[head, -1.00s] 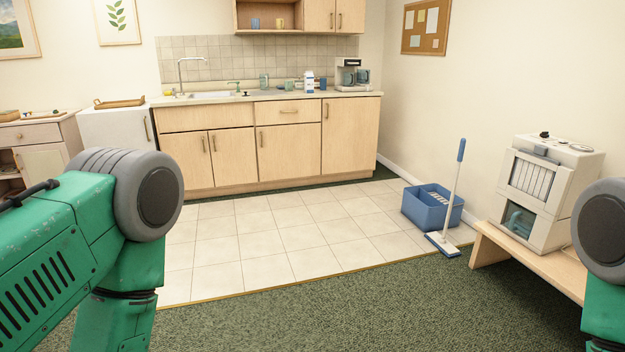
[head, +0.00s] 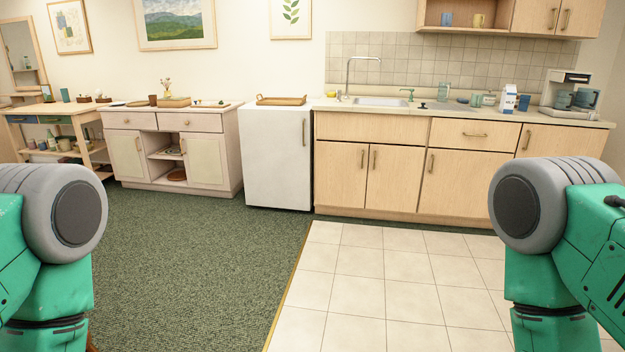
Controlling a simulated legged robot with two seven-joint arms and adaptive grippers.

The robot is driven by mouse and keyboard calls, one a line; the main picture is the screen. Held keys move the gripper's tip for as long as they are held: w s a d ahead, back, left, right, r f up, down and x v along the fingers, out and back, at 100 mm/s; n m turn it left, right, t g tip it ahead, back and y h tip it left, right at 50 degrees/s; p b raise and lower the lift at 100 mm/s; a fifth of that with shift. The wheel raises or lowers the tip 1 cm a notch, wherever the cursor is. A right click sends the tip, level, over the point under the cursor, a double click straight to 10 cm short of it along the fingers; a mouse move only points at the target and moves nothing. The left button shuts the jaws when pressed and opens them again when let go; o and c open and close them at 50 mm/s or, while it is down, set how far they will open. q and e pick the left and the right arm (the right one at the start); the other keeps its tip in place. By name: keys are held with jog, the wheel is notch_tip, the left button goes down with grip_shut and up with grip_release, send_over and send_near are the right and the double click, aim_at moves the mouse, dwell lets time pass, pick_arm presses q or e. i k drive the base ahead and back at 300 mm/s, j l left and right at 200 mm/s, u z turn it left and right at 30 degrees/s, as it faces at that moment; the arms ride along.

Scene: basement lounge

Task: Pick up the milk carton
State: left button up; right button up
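The milk carton (head: 508,99) is white with blue and has a gabled top. It stands upright on the kitchen counter (head: 455,112), toward the right end, between small glass items and the coffee maker. A small blue cup (head: 524,102) is close by its right side. Green and grey links of both my arms show at the left and right edges of the head view. Neither gripper is in the picture, so their state is hidden. The carton is well beyond my arms, across the tiled floor.
A coffee maker (head: 568,93) stands right of the carton. A sink with a tall faucet (head: 363,75) is to its left. A white fridge (head: 278,157) and a pale sideboard (head: 172,150) line the wall leftward. The tiles (head: 385,285) and green carpet (head: 190,265) ahead are clear.

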aim_at(509, 92)
jog(key=i, duration=2.1)
jog(key=i+j+z, duration=0.1)
jog(key=i+z, duration=0.15)
jog(key=i, duration=0.25)
jog(key=i+j+z, duration=0.2)
jog(key=i, duration=0.25)
jog(key=i+j+z, duration=0.25)
jog(key=i, duration=0.2)
jog(key=i+j+z, duration=0.2)
jog(key=i, duration=0.25)
jog(key=i+l, duration=0.35)
jog(key=l, duration=0.2)
jog(key=i+l+z, duration=0.1)
jog(key=i+l, duration=0.25)
jog(key=l, duration=0.2)
jog(key=i+l, duration=0.4)
jog(key=l, duration=0.1)
